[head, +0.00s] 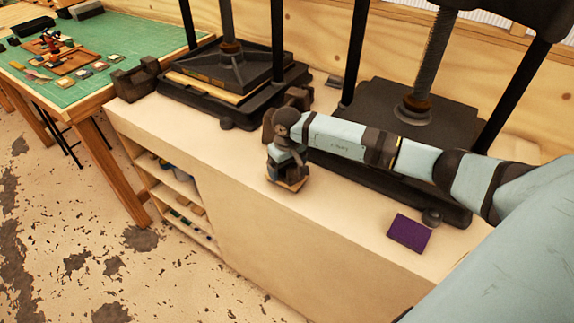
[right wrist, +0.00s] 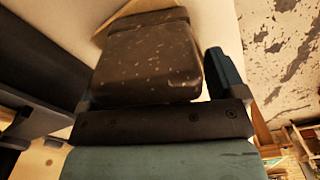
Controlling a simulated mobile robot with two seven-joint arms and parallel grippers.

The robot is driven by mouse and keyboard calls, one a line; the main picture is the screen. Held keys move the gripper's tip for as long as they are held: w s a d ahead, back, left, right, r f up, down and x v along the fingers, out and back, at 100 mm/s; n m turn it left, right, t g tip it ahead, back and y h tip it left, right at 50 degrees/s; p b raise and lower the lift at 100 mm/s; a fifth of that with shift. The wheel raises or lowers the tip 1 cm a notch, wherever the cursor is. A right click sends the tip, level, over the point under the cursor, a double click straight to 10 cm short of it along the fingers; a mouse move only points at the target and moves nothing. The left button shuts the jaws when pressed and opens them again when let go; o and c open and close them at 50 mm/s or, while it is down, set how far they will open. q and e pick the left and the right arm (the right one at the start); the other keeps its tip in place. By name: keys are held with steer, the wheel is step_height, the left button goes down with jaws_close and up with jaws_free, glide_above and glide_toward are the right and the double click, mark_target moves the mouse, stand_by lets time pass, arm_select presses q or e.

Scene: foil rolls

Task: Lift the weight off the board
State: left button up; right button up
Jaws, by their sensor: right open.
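The weight (right wrist: 150,58) is a dark brown, speckled block in the right wrist view. It rests on the board, whose tan wooden edge (right wrist: 111,20) shows beyond it. In the head view the tan edge of the board (head: 296,186) peeks out on the pale bench top, below my right gripper (head: 287,171). That gripper points down over the weight and hides most of it. Its jaws are open, with the weight between or just beyond the fingers; contact cannot be told. My left gripper is out of view.
Two black screw presses stand behind, the left press (head: 238,82) and the right press (head: 400,130). A purple block (head: 409,233) lies on the bench top (head: 345,215) to the right. A green-topped table (head: 90,85) with small items stands at far left. The bench's front edge is close.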

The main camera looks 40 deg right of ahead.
steer(key=shift+c, duration=0.4)
steer(key=c, duration=1.4)
steer(key=shift+w+r, duration=0.1)
jaws_close()
